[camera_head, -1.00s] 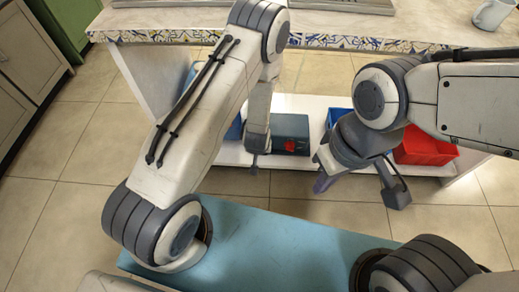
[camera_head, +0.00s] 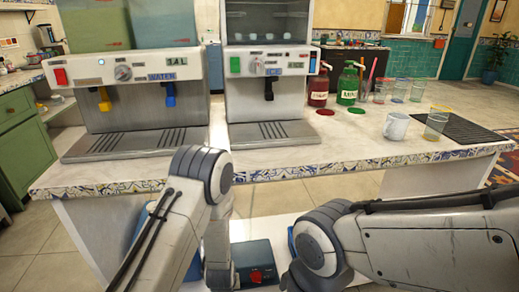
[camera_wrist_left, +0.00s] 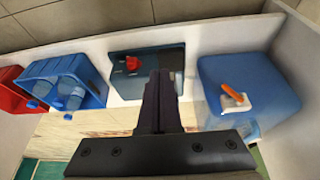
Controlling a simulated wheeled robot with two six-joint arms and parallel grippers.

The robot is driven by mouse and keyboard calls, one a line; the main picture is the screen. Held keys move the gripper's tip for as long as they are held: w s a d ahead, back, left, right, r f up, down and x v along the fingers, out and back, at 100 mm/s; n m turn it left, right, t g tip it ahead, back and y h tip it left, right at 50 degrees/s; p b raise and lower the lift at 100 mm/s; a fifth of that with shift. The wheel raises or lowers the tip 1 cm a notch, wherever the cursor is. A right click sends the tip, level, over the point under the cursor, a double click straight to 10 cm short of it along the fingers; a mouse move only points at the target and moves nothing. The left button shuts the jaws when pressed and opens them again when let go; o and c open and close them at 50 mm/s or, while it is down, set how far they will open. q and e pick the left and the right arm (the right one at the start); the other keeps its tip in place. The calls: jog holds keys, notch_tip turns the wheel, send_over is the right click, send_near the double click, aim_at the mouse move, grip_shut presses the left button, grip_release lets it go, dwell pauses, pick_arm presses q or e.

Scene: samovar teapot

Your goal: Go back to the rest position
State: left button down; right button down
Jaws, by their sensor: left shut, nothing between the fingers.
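My left gripper (camera_wrist_left: 160,88) shows in the left wrist view with its dark fingers together and nothing between them. It is over the lower shelf, in front of the dark teal box with a red knob (camera_wrist_left: 134,66). In the head view my left arm reaches down in front of the counter, and its fingertips are not clearly seen at the bottom edge. My right arm comes in from the right and bends down at the bottom edge. Its gripper is out of view.
On the shelf (camera_wrist_left: 210,38) are a blue bin (camera_wrist_left: 68,82) with cups, a red bin (camera_wrist_left: 10,92) and a blue box (camera_wrist_left: 250,90).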

pick_arm(q)
jog(key=s+d+r+m+g+h, duration=0.15)
jog(key=s+d+r, duration=0.3)
jog(key=r, duration=0.45)
jog(key=s+d+r+m+g+h, duration=0.1)
jog(key=s+d+r+m, duration=0.3)
jog(key=r, duration=0.6)
jog(key=s+a+r+m+g+y, duration=0.15)
jog(key=s+r+m, duration=0.25)
jog(key=s+r, duration=1)
notch_tip(320, 180, up, 23)
jog(key=s+p, duration=0.1)
jog(key=p, duration=2.4)
jog(key=shift+s+a+r, duration=0.15)
jog(key=shift+a+r, duration=0.05)
jog(key=shift+n, duration=0.25)
